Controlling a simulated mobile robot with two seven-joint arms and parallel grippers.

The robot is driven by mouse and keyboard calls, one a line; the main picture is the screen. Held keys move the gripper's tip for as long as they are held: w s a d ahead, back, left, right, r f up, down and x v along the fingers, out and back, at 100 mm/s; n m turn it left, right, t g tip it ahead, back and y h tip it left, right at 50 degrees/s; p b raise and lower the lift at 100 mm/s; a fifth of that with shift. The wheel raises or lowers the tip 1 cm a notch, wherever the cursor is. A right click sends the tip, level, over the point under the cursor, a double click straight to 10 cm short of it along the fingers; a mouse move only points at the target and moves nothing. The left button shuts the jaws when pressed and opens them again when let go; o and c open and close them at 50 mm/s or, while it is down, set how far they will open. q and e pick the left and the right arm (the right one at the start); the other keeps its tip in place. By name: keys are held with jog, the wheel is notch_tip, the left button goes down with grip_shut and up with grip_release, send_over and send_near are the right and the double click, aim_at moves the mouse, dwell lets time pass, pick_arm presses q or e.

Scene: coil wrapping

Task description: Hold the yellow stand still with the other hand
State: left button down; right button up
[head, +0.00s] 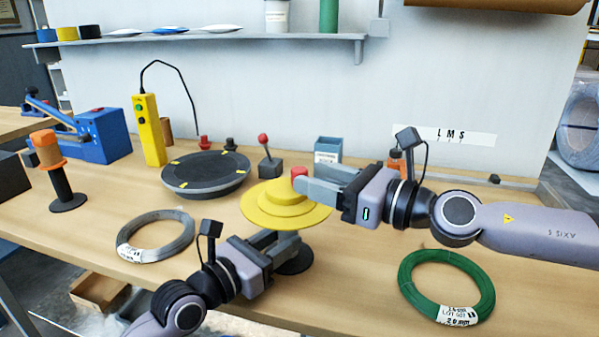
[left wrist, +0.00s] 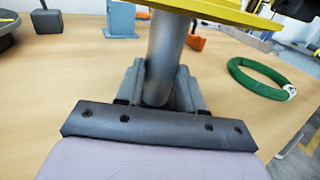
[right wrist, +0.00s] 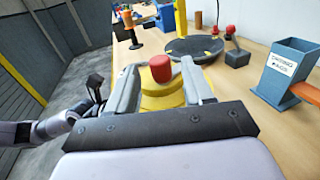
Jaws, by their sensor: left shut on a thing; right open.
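The yellow stand (head: 262,209) is a stepped yellow disc on a grey post with a dark round base (head: 297,262). A red knob (head: 299,172) shows at its top. My left gripper (head: 285,243) is below the disc; in the left wrist view it is shut on the grey post (left wrist: 165,60), under the yellow disc's edge (left wrist: 220,10). My right gripper (head: 310,181) is above the disc at the red knob. In the right wrist view its open fingers stand on either side of the red knob (right wrist: 161,69), with the yellow top (right wrist: 163,97) beneath.
A grey wire coil (head: 155,236) lies left of the stand and a green coil (head: 446,285) lies right. A black turntable (head: 206,173), a red-knobbed lever (head: 268,160) and a blue box (head: 328,150) stand behind. Bare tabletop lies between the stand and the green coil.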

aim_at(299, 169)
jog(key=shift+x, duration=2.05)
jog(key=c, duration=0.9)
